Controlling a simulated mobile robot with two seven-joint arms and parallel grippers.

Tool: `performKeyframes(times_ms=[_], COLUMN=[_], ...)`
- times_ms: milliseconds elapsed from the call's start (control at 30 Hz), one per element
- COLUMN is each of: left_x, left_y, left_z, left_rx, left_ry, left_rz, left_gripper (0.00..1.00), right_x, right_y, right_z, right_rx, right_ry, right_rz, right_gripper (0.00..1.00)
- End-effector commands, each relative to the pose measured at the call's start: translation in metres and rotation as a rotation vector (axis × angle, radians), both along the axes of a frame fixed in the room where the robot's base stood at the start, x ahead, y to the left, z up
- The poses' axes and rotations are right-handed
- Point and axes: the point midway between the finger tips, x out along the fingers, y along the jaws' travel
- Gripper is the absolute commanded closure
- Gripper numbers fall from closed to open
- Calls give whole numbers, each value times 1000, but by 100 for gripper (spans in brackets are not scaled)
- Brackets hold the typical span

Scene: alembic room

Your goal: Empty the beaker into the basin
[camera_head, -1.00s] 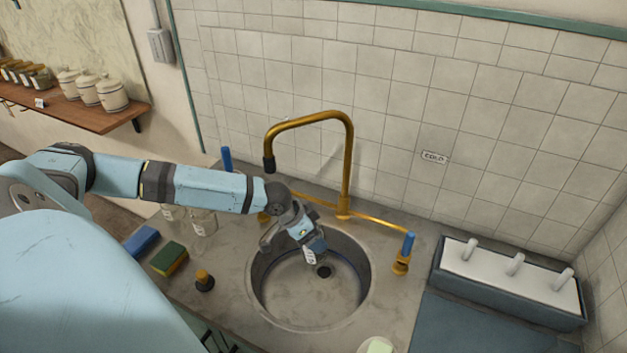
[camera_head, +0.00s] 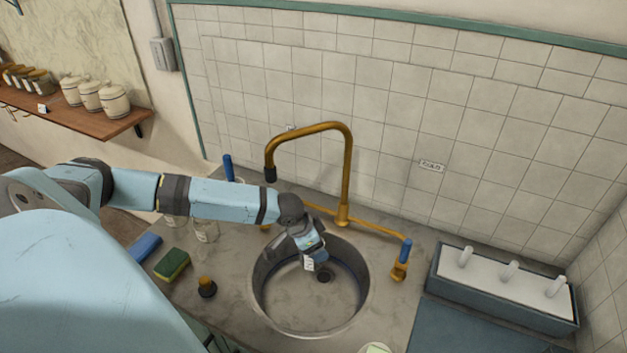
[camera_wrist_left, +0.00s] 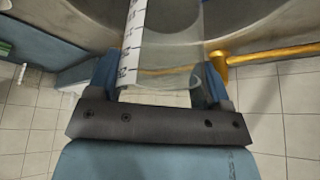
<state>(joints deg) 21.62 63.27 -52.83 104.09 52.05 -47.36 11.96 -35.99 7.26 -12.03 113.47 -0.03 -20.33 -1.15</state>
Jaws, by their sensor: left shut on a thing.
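The beaker (camera_wrist_left: 172,40) is clear glass with a white graduated strip along its side. In the left wrist view it lies between my left fingers. The round grey basin (camera_head: 300,315) is sunk in the counter, with a dark drain (camera_head: 324,276). My right gripper is out of view.
A brass tap (camera_head: 348,170) arches up behind the gripper, with a blue-handled valve (camera_head: 399,268) at right. Glass vessels (camera_head: 205,230), a blue block (camera_head: 145,247), a green sponge (camera_head: 172,264) and a dark stopper (camera_head: 206,287) stand left. A rack (camera_head: 500,290) stands right.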

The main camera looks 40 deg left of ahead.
Motion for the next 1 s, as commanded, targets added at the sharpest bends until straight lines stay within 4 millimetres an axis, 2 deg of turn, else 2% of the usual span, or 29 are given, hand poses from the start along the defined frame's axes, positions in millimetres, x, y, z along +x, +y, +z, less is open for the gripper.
performKeyframes(times_ms=[700, 1000], left_x=[13, 15], left_y=[-19, -21], left_z=[-41, -46], left_rx=[-1, 0], left_ry=[-1, -1], left_rz=[1, 0], left_gripper=[62, 62], right_x=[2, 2], right_y=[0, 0], right_z=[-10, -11], right_rx=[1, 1], right_ry=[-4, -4], right_rz=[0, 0], right_gripper=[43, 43])
